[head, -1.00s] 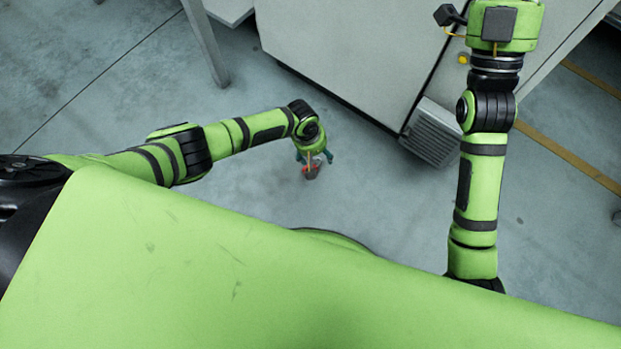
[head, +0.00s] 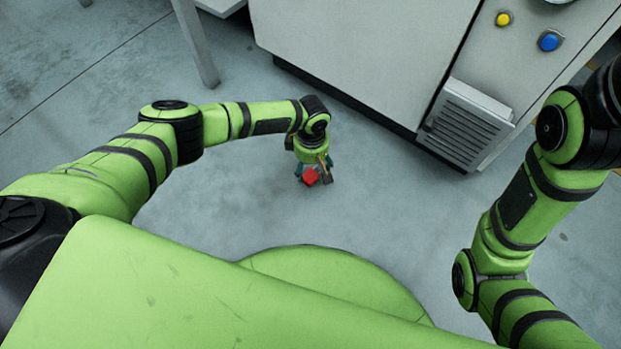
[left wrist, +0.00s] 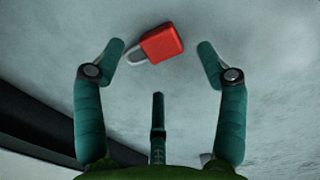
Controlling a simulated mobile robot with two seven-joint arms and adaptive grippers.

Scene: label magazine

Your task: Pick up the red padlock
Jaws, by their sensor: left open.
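The red padlock (head: 311,177) lies on the grey floor below my left gripper (head: 314,178) in the head view. In the left wrist view the padlock (left wrist: 162,43) has a red body and a grey shackle pointing left. There it shows between the spread teal fingertips of the left gripper (left wrist: 160,50), nearer the left one. The left gripper is open and holds nothing. I cannot tell exactly how far the padlock is from the fingers. My right arm comes in at the right of the head view, but its gripper is out of view.
A light grey machine cabinet (head: 360,55) with a vented box (head: 465,125), a yellow button (head: 503,19) and a blue button (head: 549,41) stands beyond the left gripper. A grey table leg (head: 196,45) stands at the upper left. The floor around the padlock is clear.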

